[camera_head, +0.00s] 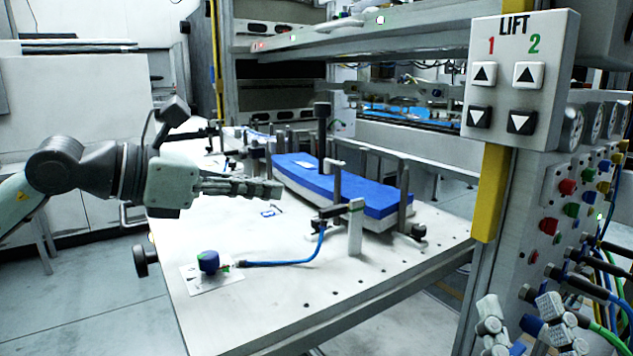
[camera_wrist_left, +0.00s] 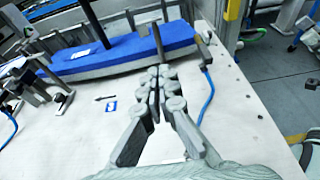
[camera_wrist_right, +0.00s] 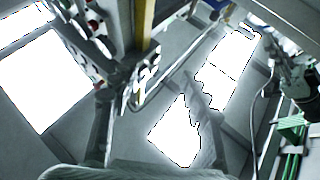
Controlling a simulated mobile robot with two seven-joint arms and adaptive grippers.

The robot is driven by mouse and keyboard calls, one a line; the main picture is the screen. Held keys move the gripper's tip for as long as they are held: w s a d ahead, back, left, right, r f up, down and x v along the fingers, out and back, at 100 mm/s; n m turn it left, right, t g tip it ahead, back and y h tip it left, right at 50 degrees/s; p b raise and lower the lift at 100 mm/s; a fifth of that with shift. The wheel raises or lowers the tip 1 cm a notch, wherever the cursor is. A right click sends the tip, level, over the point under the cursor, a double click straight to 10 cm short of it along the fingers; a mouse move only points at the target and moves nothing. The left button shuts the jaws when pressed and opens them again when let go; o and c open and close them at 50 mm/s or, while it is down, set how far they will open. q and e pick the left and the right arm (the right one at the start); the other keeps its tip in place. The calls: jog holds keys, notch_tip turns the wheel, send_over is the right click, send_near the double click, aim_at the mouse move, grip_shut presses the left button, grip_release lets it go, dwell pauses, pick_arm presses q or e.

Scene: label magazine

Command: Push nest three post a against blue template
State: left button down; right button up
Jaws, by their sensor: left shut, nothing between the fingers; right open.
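The blue template (camera_head: 350,186) is a long blue-topped block on a grey base, lying on the white table among several upright posts. It also shows in the left wrist view (camera_wrist_left: 125,52). A post with a clamp (camera_head: 356,226) stands at its near side, with a blue hose attached; I cannot tell which post is nest three post a. My left gripper (camera_head: 278,190) is shut and empty above the table, left of the template and apart from it. In the left wrist view its fingers (camera_wrist_left: 160,75) meet near the template's front edge. My right gripper (camera_head: 525,335) is open, low at the right, away from the table.
A blue knob on a plate (camera_head: 208,262) sits at the table's near left, joined to the blue hose (camera_head: 290,262). A yellow-edged column (camera_head: 491,190) with a LIFT button box (camera_head: 515,80) stands at the right. The front of the table (camera_head: 280,310) is clear.

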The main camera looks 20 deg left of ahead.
pick_arm(q)
jog(key=p+x, duration=0.1)
jog(key=x, duration=0.3)
jog(key=shift+w+d+r+p, duration=0.1)
jog(key=shift+w+d+p, duration=0.2)
jog(key=shift+p, duration=0.1)
jog(key=x, duration=0.2)
jog(key=p+x, duration=0.1)
jog(key=x, duration=0.1)
jog(key=shift+w+r, duration=0.15)
jog(key=shift+r, duration=0.15)
pick_arm(e)
jog(key=w+d+f+g+h, duration=0.1)
jog(key=w+f+g+h, duration=0.1)
jog(key=f+g, duration=0.4)
notch_tip(320, 180, down, 5)
jog(key=shift+w+d+f+g+h, duration=0.1)
jog(key=shift+w+d+g+h, duration=0.1)
jog(key=shift+w+g+h, duration=0.3)
jog(key=shift+w, duration=0.1)
pick_arm(q)
jog(key=shift+w+d, duration=0.35)
jog(key=shift+w, duration=0.15)
pick_arm(e)
jog(key=shift+a+r+t, duration=0.25)
jog(key=shift+r+t, duration=0.25)
jog(key=shift+r, duration=0.2)
jog(key=shift+y, duration=0.3)
